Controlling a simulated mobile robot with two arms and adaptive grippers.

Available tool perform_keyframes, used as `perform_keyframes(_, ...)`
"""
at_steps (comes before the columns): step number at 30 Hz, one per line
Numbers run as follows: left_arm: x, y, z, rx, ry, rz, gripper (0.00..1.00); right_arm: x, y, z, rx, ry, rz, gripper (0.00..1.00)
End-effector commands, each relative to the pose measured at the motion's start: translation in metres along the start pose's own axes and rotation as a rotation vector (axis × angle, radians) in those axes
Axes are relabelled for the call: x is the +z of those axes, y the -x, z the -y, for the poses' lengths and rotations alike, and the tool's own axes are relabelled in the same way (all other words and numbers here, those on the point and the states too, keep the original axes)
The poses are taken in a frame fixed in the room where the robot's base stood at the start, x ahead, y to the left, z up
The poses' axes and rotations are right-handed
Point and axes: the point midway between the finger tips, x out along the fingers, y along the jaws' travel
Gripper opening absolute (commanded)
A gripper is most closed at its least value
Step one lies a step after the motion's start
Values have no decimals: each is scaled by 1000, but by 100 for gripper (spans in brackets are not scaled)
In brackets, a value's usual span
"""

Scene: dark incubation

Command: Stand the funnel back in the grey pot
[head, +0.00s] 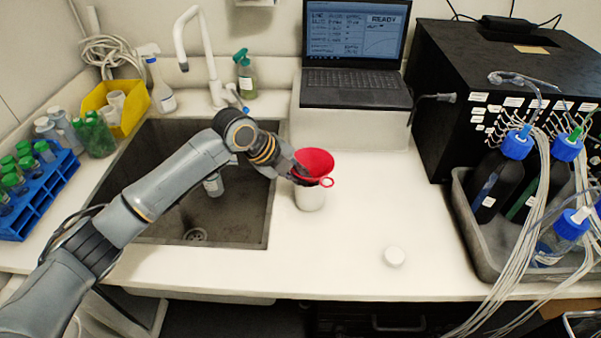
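The red funnel (316,161) is upright, wide mouth up, with a small ring handle on its right side. It sits at the mouth of a pale, whitish container (310,198) on the counter just right of the sink. I cannot tell whether its spout is inside, or whether this container is the grey pot; no other grey pot is clearly visible. My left gripper (299,173) is at the funnel's left rim, its dark fingers overlapping it. Its fingertips are too small and covered to show whether they grip. My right gripper is out of view.
The tray (480,235) of bottles and tubing stands right. The counter between is mostly clear.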

Motion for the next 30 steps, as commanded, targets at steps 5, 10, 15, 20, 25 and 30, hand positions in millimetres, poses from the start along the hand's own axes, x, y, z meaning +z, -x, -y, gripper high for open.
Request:
perform_keyframes(5, 0, -2, -2, 2, 0, 0, 0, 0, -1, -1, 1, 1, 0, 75)
perform_keyframes(10, 0, -2, -2, 3, 1, 0, 0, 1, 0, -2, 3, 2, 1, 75)
perform_keyframes(15, 0, -2, -2, 3, 1, 0, 8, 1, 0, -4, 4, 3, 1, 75)
perform_keyframes(20, 0, -2, -2, 4, 1, 0, 32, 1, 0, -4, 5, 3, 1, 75)
perform_keyframes(25, 0, -2, -3, 5, 1, 0, 32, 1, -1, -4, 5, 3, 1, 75)
perform_keyframes(30, 0, -2, -3, 6, 2, 0, 42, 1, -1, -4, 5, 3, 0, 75)
